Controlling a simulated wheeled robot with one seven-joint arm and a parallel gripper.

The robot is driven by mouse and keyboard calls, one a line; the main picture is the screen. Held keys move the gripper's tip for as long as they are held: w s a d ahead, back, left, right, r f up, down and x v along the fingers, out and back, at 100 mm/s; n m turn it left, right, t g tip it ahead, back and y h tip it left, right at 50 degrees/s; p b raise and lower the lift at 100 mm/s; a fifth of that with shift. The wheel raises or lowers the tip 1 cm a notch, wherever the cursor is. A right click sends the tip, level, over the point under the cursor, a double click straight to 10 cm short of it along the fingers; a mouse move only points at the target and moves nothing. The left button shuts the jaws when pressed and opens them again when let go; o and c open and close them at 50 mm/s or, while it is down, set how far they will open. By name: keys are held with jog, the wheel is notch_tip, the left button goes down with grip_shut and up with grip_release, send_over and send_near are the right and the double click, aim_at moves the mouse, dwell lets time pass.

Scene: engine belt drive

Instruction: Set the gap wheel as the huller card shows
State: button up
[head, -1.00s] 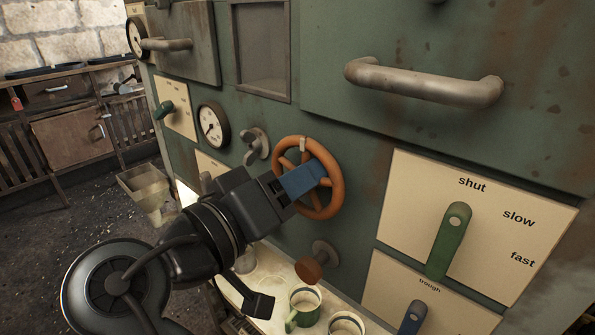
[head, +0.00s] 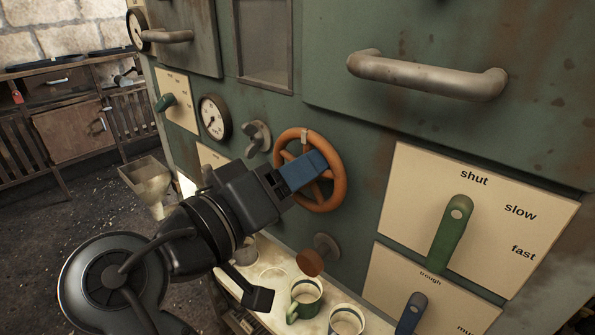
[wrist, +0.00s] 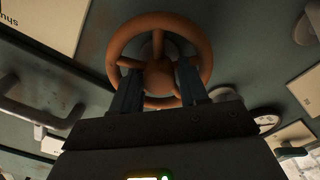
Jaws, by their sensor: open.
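The orange gap wheel (head: 338,176) is mounted on the green machine front and has a pale mark at the top of its rim. My gripper (head: 306,168) is in front of it, with its blue fingers over the wheel's left and middle part. In the wrist view the wheel (wrist: 204,45) fills the upper middle. My gripper (wrist: 160,85) is open there, one finger on each side of the hub, with the fingertips by the lower part of the wheel. I cannot tell whether they touch it. No huller card can be made out.
A green lever (head: 450,235) is on a plate marked shut, slow and fast. A blue lever (head: 412,315), a reddish-brown knob (head: 310,262), a wing-shaped knob (head: 258,137) and a gauge (head: 214,117) are nearby. Mugs (head: 306,298) stand on a ledge below. A large handle (head: 425,78) sticks out above.

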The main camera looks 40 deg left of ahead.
jog(key=s+b, duration=0.1)
jog(key=s, duration=0.6)
jog(key=shift+s+a+b, duration=0.2)
jog(key=shift+a+b, duration=0.1)
